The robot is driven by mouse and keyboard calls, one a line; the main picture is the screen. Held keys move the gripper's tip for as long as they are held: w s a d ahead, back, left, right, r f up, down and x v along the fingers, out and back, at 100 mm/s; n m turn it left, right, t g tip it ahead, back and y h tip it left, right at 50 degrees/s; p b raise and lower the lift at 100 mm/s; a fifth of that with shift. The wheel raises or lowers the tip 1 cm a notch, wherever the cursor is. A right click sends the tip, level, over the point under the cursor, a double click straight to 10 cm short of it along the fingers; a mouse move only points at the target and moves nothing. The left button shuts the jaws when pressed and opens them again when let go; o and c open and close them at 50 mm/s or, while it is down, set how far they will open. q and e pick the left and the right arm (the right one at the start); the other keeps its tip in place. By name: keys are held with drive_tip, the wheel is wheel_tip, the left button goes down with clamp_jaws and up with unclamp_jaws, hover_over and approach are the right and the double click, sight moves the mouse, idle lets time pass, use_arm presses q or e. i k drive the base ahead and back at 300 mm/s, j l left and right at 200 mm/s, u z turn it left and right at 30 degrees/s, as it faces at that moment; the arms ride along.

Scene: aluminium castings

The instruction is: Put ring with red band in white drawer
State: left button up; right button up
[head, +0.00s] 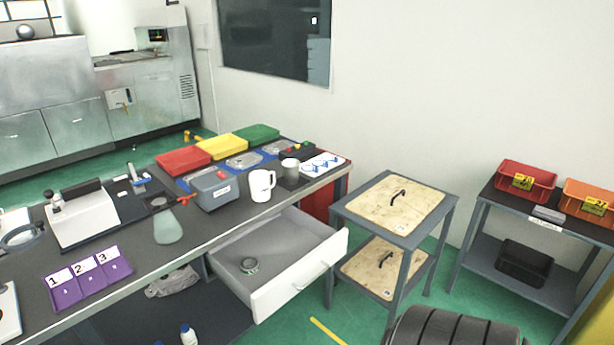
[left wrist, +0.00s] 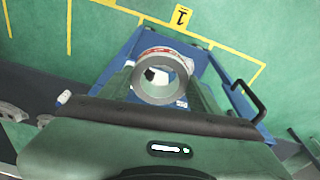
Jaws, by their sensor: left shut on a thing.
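The ring with the red band (left wrist: 183,77) is in the left wrist view, a thick grey metal ring with a red-and-white strip along its upper edge. My left gripper (left wrist: 160,92) is shut on it, with the ring between the two fingers. The left gripper does not show in the head view. The white drawer (head: 300,279) stands pulled out under the bench in the head view. My right gripper is in neither view.
The bench (head: 130,262) above the drawer carries a white mug (head: 262,186), a grey box (head: 213,190) and purple numbered trays (head: 90,282). A two-shelf stand (head: 404,240) is close right of the drawer. In the wrist view, a blue frame (left wrist: 118,62) lies behind the ring over green floor.

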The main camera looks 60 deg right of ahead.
sight(290, 248)
drive_tip(key=i+l+z, duration=0.25)
drive_tip(key=l, duration=0.2)
drive_tip(key=i+l+z, duration=0.2)
drive_tip(key=l, duration=0.25)
drive_tip(key=i+l+z, duration=0.25)
drive_tip(key=l, duration=0.15)
drive_tip(key=i+l+z, duration=0.2)
drive_tip(key=l, duration=0.2)
drive_tip(key=i+l, duration=0.45)
drive_tip(key=l, duration=0.1)
